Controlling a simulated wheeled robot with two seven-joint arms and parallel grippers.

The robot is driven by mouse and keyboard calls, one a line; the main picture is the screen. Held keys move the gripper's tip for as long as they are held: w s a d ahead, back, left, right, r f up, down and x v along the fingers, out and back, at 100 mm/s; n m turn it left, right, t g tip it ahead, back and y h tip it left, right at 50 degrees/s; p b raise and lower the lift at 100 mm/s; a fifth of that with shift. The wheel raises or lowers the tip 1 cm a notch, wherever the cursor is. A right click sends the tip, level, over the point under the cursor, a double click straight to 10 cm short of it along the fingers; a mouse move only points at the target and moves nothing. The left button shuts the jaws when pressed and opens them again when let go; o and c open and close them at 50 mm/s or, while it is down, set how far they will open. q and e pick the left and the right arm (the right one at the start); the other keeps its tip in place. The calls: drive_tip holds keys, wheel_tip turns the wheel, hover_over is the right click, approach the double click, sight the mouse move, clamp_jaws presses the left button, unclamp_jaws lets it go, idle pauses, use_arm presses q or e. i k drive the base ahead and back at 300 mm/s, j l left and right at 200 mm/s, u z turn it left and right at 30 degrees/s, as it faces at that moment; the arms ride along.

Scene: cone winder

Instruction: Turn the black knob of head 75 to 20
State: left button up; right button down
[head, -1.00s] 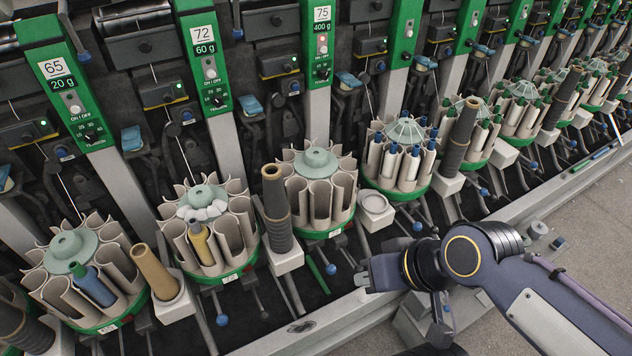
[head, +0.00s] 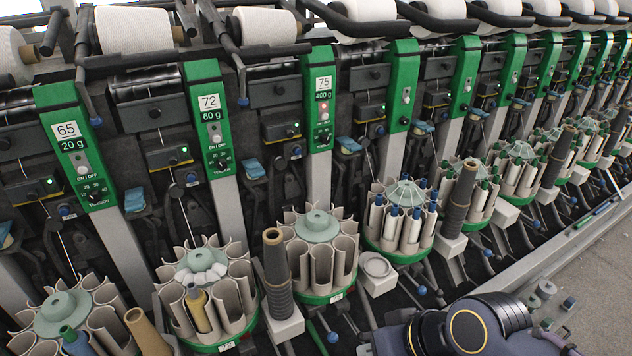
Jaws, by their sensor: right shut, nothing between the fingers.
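Head 75 is the green panel (head: 319,120) with a white 75 label and a 400 g display, right of the centre-left of the head view. Its black knob (head: 323,138) sits low on the panel, under a small red light and the ON/OFF switch; its setting is too small to read. My right gripper (head: 368,347) shows only partly at the bottom edge, shut and empty, well below and apart from the knob. My right wrist is beside it at the lower right. My left gripper is not in view.
Head 72 (head: 209,115) and head 65 (head: 70,140) stand to the left with similar knobs. Below head 75 are a bobbin magazine (head: 318,255) and a dark bobbin (head: 277,275) standing upright. White yarn cones (head: 265,26) and black bars line the top. Floor is free at the lower right.

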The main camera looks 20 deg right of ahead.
sight(325, 140)
drive_tip(key=l+u, duration=0.3)
drive_tip(key=l, duration=0.5)
drive_tip(key=k+l+u, duration=0.1)
drive_tip(key=l+u, duration=0.25)
drive_tip(key=l, duration=0.4)
